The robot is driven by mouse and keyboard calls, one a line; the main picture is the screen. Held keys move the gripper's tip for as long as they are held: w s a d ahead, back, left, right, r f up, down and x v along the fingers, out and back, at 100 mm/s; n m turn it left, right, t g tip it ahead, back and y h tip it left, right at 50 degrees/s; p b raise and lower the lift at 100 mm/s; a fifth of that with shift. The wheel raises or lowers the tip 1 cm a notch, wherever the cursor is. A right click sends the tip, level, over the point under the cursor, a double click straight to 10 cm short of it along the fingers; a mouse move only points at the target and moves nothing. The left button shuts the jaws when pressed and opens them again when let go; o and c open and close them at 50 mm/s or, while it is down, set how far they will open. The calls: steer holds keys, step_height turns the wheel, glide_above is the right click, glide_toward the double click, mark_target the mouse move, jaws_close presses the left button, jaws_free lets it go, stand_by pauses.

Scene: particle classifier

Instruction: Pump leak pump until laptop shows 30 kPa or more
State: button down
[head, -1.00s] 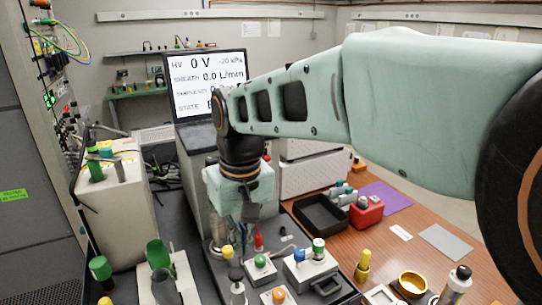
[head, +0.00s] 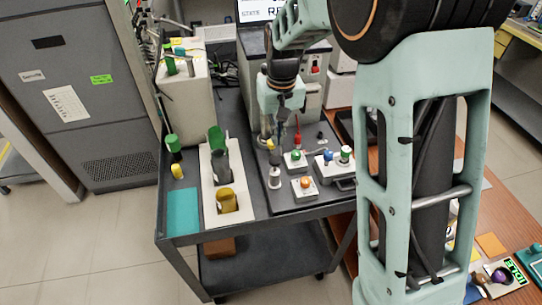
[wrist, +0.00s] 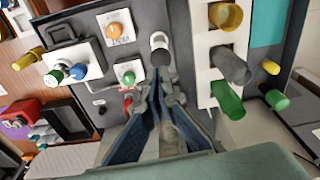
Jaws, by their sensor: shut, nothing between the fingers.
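The laptop (head: 258,10) is cut off at the top edge; only part of the state line shows and the kPa value is out of view.
Control boxes with green (head: 295,155), orange (head: 306,183) and blue (head: 328,155) knobs stand close right of the pump. A red-topped piece (head: 298,140) is behind them. A white rack (head: 240,205) with green, grey and yellow cups stands left. The teal mat (head: 183,212) is bare.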

mark_target(276, 161)
steer(key=shift+f, duration=0.1)
steer(key=shift+w+a+f+b, duration=0.1)
steer(key=shift+w+f+b, duration=0.1)
steer(key=shift+f+b, duration=1.25)
steer(key=shift+w+a+f+b, duration=0.15)
steer(key=shift+f+b, duration=0.7)
steer(key=shift+f, duration=1.15)
steer(key=shift+d, duration=0.1)
step_height(276, 161, down, 4)
steer(key=b, duration=0.2)
steer(key=shift+r+b, duration=0.1)
steer(key=shift+b, duration=0.3)
steer(key=shift+s+r, duration=0.1)
steer(key=shift+s, duration=0.05)
steer(key=s, duration=0.1)
steer(key=s+d+r, duration=0.1)
steer(key=shift+s, duration=0.3)
